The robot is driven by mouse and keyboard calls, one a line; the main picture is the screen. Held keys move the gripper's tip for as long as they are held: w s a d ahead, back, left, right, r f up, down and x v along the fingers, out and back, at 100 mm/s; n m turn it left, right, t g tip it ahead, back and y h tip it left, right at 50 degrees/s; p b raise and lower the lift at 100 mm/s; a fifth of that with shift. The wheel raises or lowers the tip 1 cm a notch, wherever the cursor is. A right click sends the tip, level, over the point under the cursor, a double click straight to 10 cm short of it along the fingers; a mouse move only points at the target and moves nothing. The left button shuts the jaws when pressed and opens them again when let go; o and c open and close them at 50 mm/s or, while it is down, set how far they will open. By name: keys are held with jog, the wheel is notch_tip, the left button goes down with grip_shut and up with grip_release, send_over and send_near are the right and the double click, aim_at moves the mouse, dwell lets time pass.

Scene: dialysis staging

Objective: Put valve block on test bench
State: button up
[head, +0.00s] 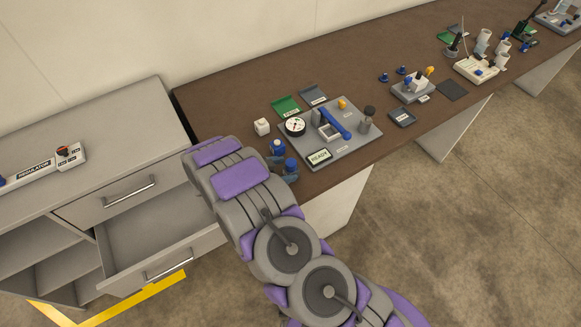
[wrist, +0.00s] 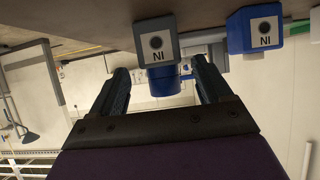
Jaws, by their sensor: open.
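A grey block with a blue round top and a label reading "IN" (wrist: 162,40) appears upside down in the wrist view. Its blue part lies between the fingers of my gripper (wrist: 160,72), with gaps to both fingers. A blue block with the same label (wrist: 250,32) stands to its right there. I cannot tell which one is the valve block. In the head view my gripper (head: 281,165) is at the near left edge of the brown table, by two small blue-topped things (head: 278,146); my arm partly hides them. The grey test bench plate (head: 345,153) lies just to the right.
The plate carries a round gauge (head: 295,126), a "READY" display (head: 319,157) and a blue lever (head: 335,122). A grey cabinet has an open drawer (head: 155,235) left of my arm. More equipment (head: 480,68) fills the far right.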

jog(key=p+v, duration=0.1)
jog(key=v, duration=0.7)
jog(key=shift+d, duration=0.15)
